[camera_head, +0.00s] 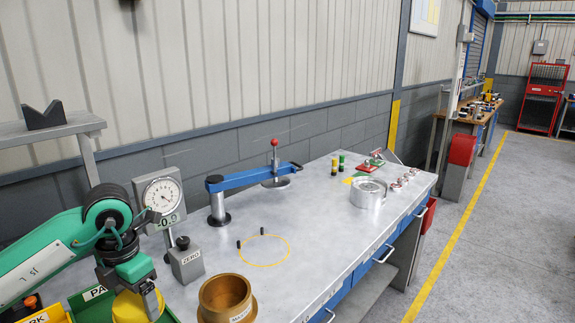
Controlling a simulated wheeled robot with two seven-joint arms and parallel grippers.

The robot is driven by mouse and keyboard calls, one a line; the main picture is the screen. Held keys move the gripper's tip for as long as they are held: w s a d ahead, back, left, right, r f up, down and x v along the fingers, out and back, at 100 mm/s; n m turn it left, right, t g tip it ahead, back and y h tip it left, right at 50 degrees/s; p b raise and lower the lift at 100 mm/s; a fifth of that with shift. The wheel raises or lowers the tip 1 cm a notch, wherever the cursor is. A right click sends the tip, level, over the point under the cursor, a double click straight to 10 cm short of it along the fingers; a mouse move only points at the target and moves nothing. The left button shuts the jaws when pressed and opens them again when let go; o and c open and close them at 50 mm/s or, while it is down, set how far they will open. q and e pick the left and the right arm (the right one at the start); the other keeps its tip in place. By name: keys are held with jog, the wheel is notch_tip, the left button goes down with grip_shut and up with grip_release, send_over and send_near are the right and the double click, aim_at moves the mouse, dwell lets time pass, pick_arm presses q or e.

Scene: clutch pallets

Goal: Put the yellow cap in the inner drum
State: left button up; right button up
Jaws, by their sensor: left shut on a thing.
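My left gripper (150,292) comes in from the left on a green and white arm, at the lower left. It is shut on a yellow rounded piece, which looks like the yellow cap (128,309); the gripper and the bottom frame edge hide part of it. A brass-coloured open drum (227,303) with a partly readable label stands to its right at the table's near edge. A silver round drum (368,193) stands farther back on the right of the table. I cannot tell which drum is the inner drum. My right gripper is not in view.
A dial gauge (162,194) with a grey ZERO block (186,260) stands close right of the gripper. A blue swing arm (254,174) reaches over the grey table (320,230). A yellow ring outline (263,251) marks bare tabletop. Small yellow and green parts stand at the back.

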pick_arm(q)
jog(key=s+d+f+m, duration=0.1)
jog(key=f+m, duration=0.3)
jog(key=m, duration=0.5)
jog(key=s+d+f+m, duration=0.1)
jog(key=d+f+m, duration=0.3)
jog(key=m, duration=0.5)
jog(key=s+d+f+m, duration=0.2)
jog(key=f+m, duration=0.3)
jog(key=m, duration=0.3)
jog(key=shift+d+f+m, duration=0.25)
jog(key=shift+d+m, duration=0.15)
jog(key=shift+d, duration=0.2)
jog(key=f+m, duration=0.1)
jog(key=m, duration=0.1)
jog(key=s+d+f+m, duration=0.1)
jog(key=m, duration=0.1)
jog(key=shift+r, duration=0.1)
